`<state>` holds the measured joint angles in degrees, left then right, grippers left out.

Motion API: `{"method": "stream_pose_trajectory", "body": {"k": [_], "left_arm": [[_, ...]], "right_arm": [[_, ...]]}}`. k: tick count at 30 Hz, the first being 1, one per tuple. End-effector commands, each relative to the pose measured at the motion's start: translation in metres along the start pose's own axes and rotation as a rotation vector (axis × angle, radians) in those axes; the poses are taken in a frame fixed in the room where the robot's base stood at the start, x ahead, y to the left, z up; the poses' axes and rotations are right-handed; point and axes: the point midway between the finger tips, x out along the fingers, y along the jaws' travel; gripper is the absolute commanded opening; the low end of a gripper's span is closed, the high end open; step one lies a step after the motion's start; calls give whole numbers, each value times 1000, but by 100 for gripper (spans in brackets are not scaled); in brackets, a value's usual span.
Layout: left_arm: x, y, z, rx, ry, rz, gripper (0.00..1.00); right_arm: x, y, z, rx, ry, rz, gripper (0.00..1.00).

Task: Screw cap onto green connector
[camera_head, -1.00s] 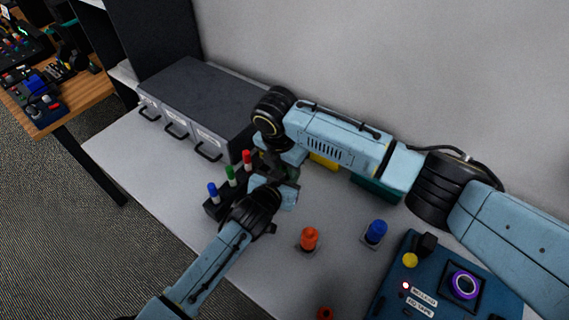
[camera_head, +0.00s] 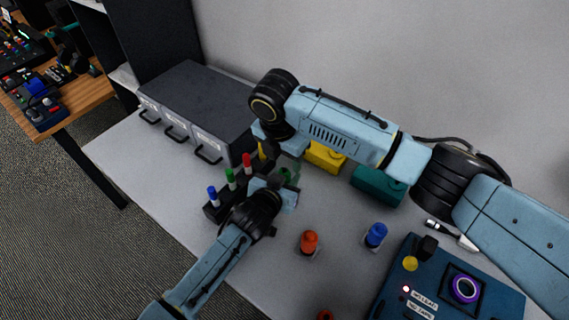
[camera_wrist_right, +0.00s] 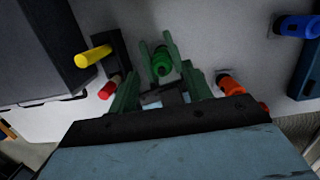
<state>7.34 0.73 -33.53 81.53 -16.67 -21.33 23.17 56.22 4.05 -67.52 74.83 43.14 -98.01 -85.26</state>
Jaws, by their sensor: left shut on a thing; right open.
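My left gripper (camera_head: 286,188) is shut on a green piece (camera_head: 289,173), which I take to be the green connector, above the table beside the marker rack. In the right wrist view a round ridged green part (camera_wrist_right: 160,64) sits between upright green fingers. Whether it is the cap or the connector end, and whether the two are joined, I cannot tell. My right gripper (camera_wrist_right: 160,88) is open, its fingers either side of and just short of the green part. In the head view my right gripper is mostly hidden behind its wrist.
A dark rack (camera_head: 216,208) holds blue, green, red and yellow pegs left of the grippers. Grey drawers (camera_head: 199,105) stand behind. Yellow (camera_head: 325,157) and teal (camera_head: 378,184) blocks, orange (camera_head: 309,242) and blue (camera_head: 376,234) connectors and a blue control box (camera_head: 395,290) lie to the right.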

Motion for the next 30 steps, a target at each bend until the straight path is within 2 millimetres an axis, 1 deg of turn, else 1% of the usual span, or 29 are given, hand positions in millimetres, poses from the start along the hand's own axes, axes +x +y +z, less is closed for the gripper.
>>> {"method": "stream_pose_trajectory", "body": {"k": [2,8,10,12,14,21,24,27,30], "left_arm": [[0,0,1,0,-2,0,0],[0,0,1,0,-2,0,0],[0,0,1,0,-2,0,0],[0,0,1,0,-2,0,0],[0,0,1,0,-2,0,0],[0,0,1,0,-2,0,0],[0,0,1,0,-2,0,0],[0,0,1,0,-2,0,0],[0,0,1,0,-2,0,0]], "right_arm": [[-4,0,0,0,0,1,49],[-4,0,0,1,1,-1,49],[-4,0,0,1,1,-1,48],[-7,0,1,0,6,0,48],[-14,2,2,-1,16,2,48],[-64,4,8,-21,103,4,48],[-78,2,11,-29,134,3,48],[-86,0,12,-36,152,3,48],[-88,0,13,-38,158,2,48]]}}
